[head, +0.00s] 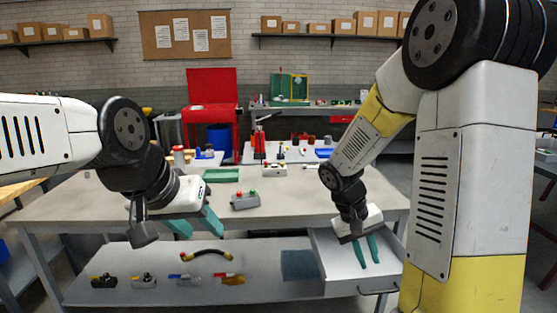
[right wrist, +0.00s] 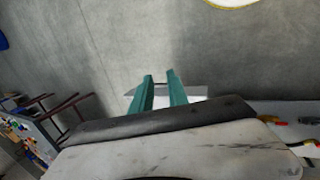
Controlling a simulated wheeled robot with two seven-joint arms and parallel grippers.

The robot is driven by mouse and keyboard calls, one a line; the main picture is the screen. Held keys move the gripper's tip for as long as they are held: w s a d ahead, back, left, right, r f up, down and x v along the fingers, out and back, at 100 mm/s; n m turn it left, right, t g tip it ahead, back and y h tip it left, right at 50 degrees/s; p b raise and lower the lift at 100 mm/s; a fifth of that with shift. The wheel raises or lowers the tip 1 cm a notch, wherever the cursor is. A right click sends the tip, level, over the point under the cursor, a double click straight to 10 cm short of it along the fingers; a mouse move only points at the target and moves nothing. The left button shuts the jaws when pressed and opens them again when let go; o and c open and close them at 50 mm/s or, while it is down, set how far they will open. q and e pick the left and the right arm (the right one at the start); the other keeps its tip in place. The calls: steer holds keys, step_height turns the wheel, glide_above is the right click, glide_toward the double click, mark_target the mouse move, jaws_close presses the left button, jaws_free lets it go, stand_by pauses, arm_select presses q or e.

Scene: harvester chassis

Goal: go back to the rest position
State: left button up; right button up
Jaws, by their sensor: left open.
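In the head view my left gripper (head: 196,226) is over the front of the workbench, its two teal fingers spread wide and nothing between them. My right gripper (head: 366,250) points down at the open drawer (head: 335,270) at the bench's right end. Its teal fingers are apart, with a narrow gap and no object seen between them. They also show in the right wrist view (right wrist: 161,88), with grey floor beyond. I cannot tell whether the right fingertips touch the drawer.
The workbench (head: 110,205) holds a grey box with red and green buttons (head: 245,200) and a green tray (head: 221,175). Its lower shelf (head: 250,290) carries a dark hose (head: 207,252) and several small parts. The drawer's handle (head: 378,291) sticks out in front.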

steer(key=s+a+r+t+y, duration=0.3)
steer(key=s+a+r, duration=0.1)
steer(key=r, duration=0.4)
steer(key=s+a+r+t+y, duration=0.3)
steer(key=s+r, duration=0.4)
steer(key=r, duration=0.2)
steer(key=shift+s+a+t, duration=0.3)
steer(key=shift+a, duration=0.05)
